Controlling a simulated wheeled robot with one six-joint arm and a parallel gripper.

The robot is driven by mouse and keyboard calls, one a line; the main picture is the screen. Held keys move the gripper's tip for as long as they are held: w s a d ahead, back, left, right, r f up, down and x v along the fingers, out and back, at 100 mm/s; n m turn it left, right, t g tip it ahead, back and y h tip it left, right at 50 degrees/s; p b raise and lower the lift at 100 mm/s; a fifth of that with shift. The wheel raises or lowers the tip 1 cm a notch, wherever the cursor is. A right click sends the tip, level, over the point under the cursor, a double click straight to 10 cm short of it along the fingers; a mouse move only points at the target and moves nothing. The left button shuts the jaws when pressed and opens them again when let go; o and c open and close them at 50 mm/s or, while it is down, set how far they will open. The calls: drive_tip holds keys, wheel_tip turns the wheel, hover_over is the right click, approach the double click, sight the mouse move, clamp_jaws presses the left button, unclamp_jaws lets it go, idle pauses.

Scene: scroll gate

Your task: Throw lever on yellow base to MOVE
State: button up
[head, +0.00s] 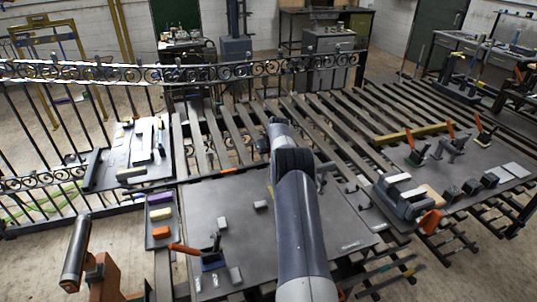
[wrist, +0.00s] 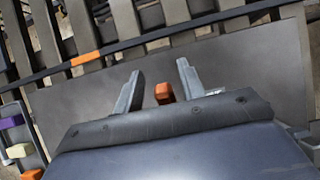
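My gripper (wrist: 160,75) is open in the wrist view, its two grey fingers apart above a dark grey plate. A small orange piece (wrist: 163,92) shows between the finger bases; I cannot tell whether it is a lever handle. In the head view my arm hides the gripper and that spot. An orange-handled lever (head: 186,248) stands at the plate's front left on a dark bluish base. More orange-handled levers (head: 451,131) stand on the right table, near a long yellow bar (head: 410,133). I cannot make out which base is yellow, and no MOVE marking is legible.
The dark plate (head: 200,195) has small grey blocks and an orange strip (wrist: 85,58) at its far edge. A tray with purple, yellow and orange blocks (head: 160,214) lies left. A scrolled iron railing (head: 215,72) and slatted bars (head: 300,115) lie beyond.

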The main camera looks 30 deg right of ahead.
drive_tip(key=d+b+v, duration=0.1)
drive_tip(key=b+v, duration=0.2)
drive_tip(key=v, duration=0.7)
drive_tip(key=shift+s+a+r, duration=0.25)
drive_tip(key=shift+s+a, duration=0.05)
drive_tip(key=shift+a, duration=0.15)
drive_tip(key=shift+w+f, duration=0.1)
drive_tip(key=shift+f, duration=0.05)
drive_tip(key=p+x, duration=0.3)
drive_tip(key=x, duration=0.7)
drive_tip(key=shift+w+f, duration=0.15)
drive_tip(key=shift+f, duration=0.05)
